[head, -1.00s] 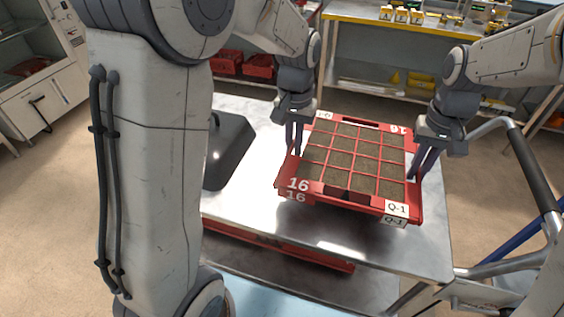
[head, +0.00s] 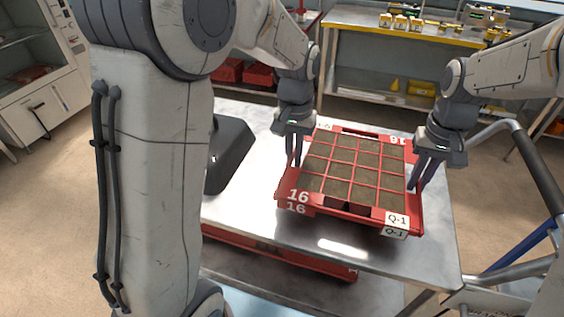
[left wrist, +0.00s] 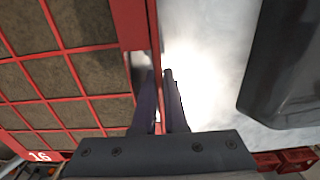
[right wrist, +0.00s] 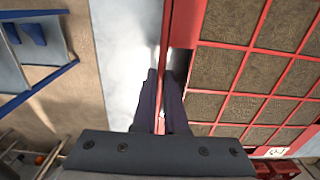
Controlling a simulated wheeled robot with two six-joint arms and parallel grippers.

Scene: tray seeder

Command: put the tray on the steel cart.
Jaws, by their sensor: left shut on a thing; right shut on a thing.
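The red tray (head: 330,206) has a grid of soil-filled cells, a white 16 and a Q-1 label. It is over the steel cart's top (head: 300,236), near its right end. Whether it touches the top I cannot tell. My left gripper (head: 295,160) is shut on the tray's left rim, and the left wrist view shows that rim (left wrist: 154,40) between the fingers. My right gripper (head: 418,182) is shut on the right rim, which also shows between the fingers in the right wrist view (right wrist: 168,60).
A dark grey object (head: 230,152) stands on the cart left of the tray. Another red tray (head: 280,258) lies on the lower level. A tubular handle (head: 535,170) rises at the right. A yellow-edged bench (head: 400,34) is behind.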

